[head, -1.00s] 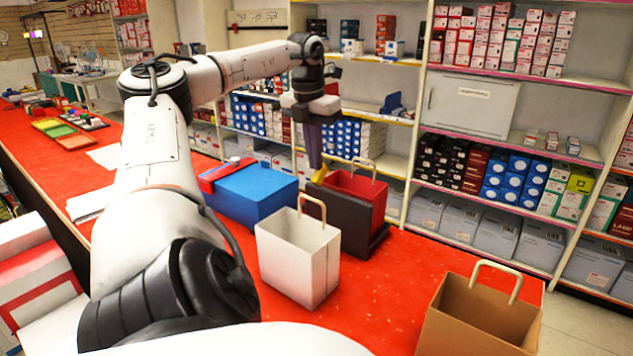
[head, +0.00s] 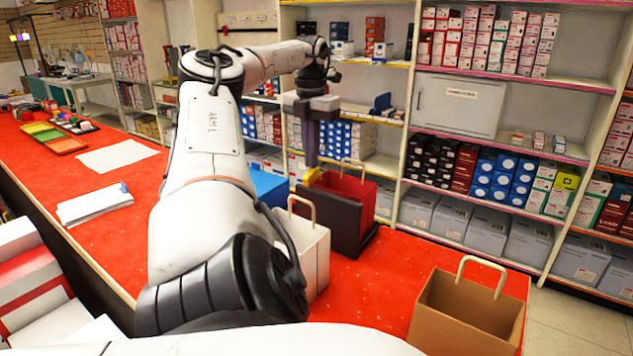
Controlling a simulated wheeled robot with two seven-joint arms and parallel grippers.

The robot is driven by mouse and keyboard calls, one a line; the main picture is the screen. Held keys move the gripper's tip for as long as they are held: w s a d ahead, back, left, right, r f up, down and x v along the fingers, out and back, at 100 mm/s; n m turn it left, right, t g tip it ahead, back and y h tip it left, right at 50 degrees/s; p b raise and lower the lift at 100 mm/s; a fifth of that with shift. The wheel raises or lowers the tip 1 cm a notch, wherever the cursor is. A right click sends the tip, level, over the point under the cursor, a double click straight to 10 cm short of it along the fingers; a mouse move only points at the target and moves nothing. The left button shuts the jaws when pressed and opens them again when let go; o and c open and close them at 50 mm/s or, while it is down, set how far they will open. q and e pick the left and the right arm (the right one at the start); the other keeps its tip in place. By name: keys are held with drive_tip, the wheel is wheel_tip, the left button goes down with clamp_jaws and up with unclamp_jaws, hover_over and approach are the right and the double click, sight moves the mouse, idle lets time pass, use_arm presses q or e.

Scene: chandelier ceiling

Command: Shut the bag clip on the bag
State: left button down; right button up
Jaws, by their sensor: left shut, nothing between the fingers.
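A red bag (head: 352,189) with a tan loop handle stands in a dark brown holder (head: 340,222) on the red counter. A small yellow piece (head: 311,177), possibly the bag clip, is at the holder's left rear edge. My left gripper (head: 311,166) points down just above the yellow piece, fingers shut and empty. I cannot tell whether the fingertips touch it. My right gripper is not in view.
A white bag (head: 316,258) stands in front of the holder, partly behind my left arm. A brown bag (head: 468,312) stands at the front right. A blue box (head: 270,187) is mostly hidden by my arm. Bare red counter (head: 375,290) lies between the bags.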

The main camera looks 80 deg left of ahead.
use_arm(q)
drive_tip(key=shift+r, duration=0.15)
drive_tip(key=shift+r+p, duration=0.7)
drive_tip(key=shift+p, duration=0.15)
wheel_tip(320, 180, up, 10)
drive_tip(key=p, duration=0.2)
drive_tip(key=shift+r+p, duration=0.15)
drive_tip(key=shift+p, duration=0.25)
